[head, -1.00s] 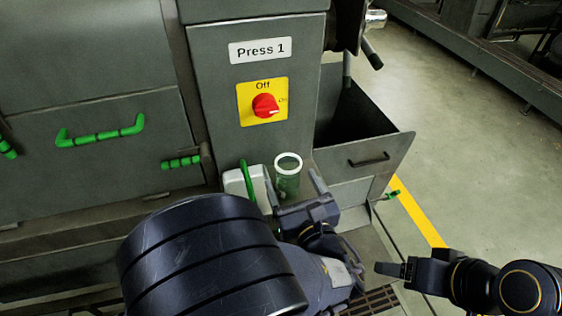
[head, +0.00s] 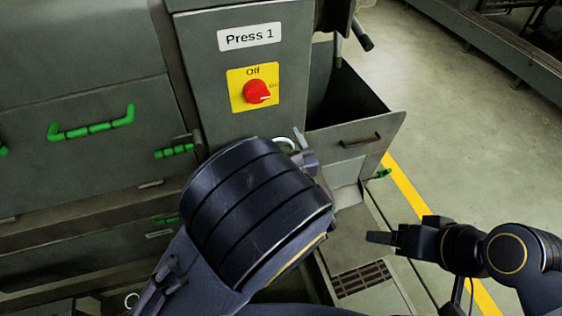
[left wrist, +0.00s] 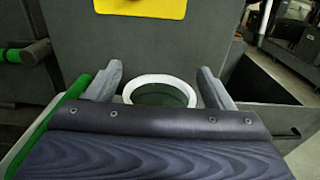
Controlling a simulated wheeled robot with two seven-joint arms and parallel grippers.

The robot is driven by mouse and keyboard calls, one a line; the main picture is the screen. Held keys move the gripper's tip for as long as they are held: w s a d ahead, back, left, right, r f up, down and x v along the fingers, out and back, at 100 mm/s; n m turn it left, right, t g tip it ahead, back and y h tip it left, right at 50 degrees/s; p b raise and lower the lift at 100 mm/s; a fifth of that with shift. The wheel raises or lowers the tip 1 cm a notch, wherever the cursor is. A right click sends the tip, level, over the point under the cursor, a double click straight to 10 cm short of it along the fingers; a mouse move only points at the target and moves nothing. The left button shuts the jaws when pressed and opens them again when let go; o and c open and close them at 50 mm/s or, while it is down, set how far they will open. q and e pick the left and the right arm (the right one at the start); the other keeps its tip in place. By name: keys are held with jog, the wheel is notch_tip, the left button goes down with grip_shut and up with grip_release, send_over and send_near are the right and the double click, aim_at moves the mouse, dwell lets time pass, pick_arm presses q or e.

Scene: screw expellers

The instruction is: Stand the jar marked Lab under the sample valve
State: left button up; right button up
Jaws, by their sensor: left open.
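A clear jar with a white rim (head: 284,143) stands at the foot of the Press 1 cabinet; in the head view my left arm hides most of it. In the left wrist view the jar's rim (left wrist: 160,79) shows between the two fingers of my left gripper (left wrist: 157,86), which is open with a finger on either side. Whether the fingers touch the jar cannot be seen. No Lab marking is visible. I cannot pick out the sample valve for sure.
The Press 1 cabinet (head: 215,90) has a red knob (head: 257,91) on a yellow plate, pointing near Off. A grey open bin (head: 375,130) stands right of it. A green handle (left wrist: 55,125) runs close left of my left gripper. Floor at the right is clear.

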pick_arm(q)
jog(key=c, duration=1.4)
jog(key=shift+r, duration=0.1)
jog(key=s+a+r, duration=0.1)
jog(key=s+r, duration=0.3)
jog(key=s+a+r, duration=0.1)
jog(key=s+r, duration=0.3)
jog(key=s, duration=0.1)
jog(key=s+a+r+b, duration=0.1)
jog(key=s+r, duration=0.3)
jog(key=shift+s+a+r, duration=0.2)
jog(key=shift+s+r, duration=0.15)
jog(key=shift+r, duration=0.05)
